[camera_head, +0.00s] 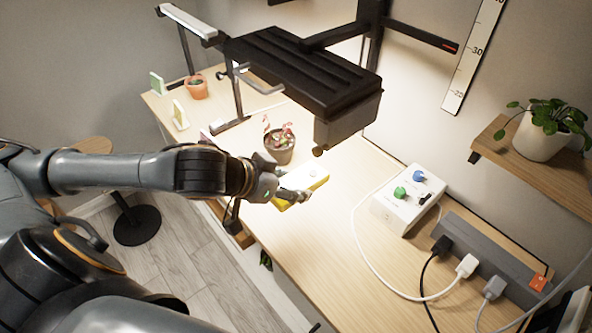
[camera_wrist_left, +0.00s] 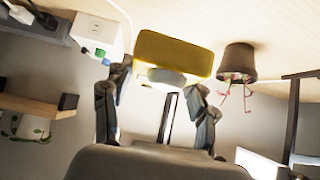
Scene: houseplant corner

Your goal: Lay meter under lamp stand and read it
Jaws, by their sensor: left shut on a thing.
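The yellow meter (camera_head: 305,187) is in my left gripper (camera_head: 287,194), above the front half of the desk. In the left wrist view the meter (camera_wrist_left: 175,55) lies across the fingers of the gripper (camera_wrist_left: 160,90), with its pale part toward the palm. My left gripper is shut on it; the fingers partly hide it. I cannot tell whether the meter touches the desk. The big black lamp (camera_head: 305,75) hangs from a black post above and behind the meter. The meter's display cannot be read. My right gripper is not in view.
A dark pot with a red-and-white plant (camera_head: 279,145) stands just behind the meter. A terracotta pot (camera_head: 197,88) stands at the far left.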

